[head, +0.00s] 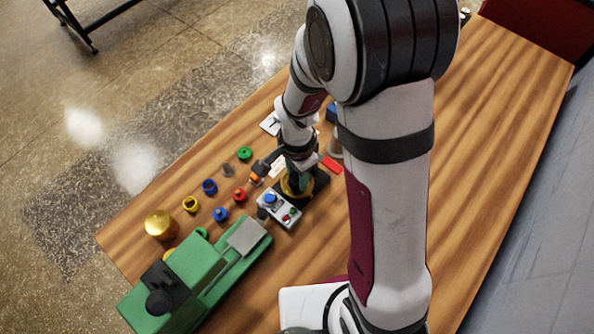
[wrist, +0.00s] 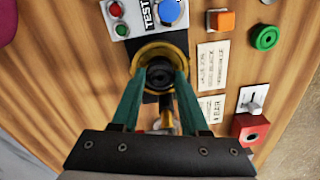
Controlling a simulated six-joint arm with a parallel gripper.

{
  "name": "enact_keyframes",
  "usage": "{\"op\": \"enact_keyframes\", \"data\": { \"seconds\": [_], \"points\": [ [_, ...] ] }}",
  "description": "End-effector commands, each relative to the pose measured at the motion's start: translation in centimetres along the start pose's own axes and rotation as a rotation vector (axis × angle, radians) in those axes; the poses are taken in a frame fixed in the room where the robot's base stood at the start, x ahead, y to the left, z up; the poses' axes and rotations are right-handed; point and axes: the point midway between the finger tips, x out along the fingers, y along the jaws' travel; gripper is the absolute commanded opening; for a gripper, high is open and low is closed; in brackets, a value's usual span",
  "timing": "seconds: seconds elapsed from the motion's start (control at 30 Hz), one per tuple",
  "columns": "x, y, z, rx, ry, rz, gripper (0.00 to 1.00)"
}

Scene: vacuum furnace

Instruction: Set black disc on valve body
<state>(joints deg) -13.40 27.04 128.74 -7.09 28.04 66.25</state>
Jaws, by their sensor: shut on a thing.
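The black disc (wrist: 160,79) is between the fingertips of my gripper (wrist: 160,88) in the wrist view. The teal fingers are shut on it from both sides. The brass valve body (wrist: 163,54) is a round golden ring right behind the disc, and the disc appears within its outline. I cannot tell whether the disc touches it. In the head view, my gripper (head: 298,176) points down over the valve body (head: 290,191), which stands on a black base (head: 318,183). The disc is hidden there.
A test box (head: 279,208) with buttons stands beside the valve body. An orange block (wrist: 221,20), green ring (wrist: 264,37), label plates (wrist: 212,65) and a red block (wrist: 250,129) are close by. A green machine (head: 190,270) and gold cylinder (head: 160,224) stand farther left.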

Motion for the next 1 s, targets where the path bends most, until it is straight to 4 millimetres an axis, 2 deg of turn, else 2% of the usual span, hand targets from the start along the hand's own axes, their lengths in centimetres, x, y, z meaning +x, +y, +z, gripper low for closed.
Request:
{"op": "enact_keyframes", "data": {
  "seconds": [0.2,0.83,0.87,1.0],
  "points": [
    [0.8,0.0,0.0,0.001,0.0,0.001,0.0],
    [1.3,0.0,0.0,0.0,0.0,-0.001,0.0],
    [1.3,0.0,0.0,0.0,0.0,-0.001,0.5],
    [1.3,0.0,0.0,0.0,0.0,0.0,0.75]
  ]
}}
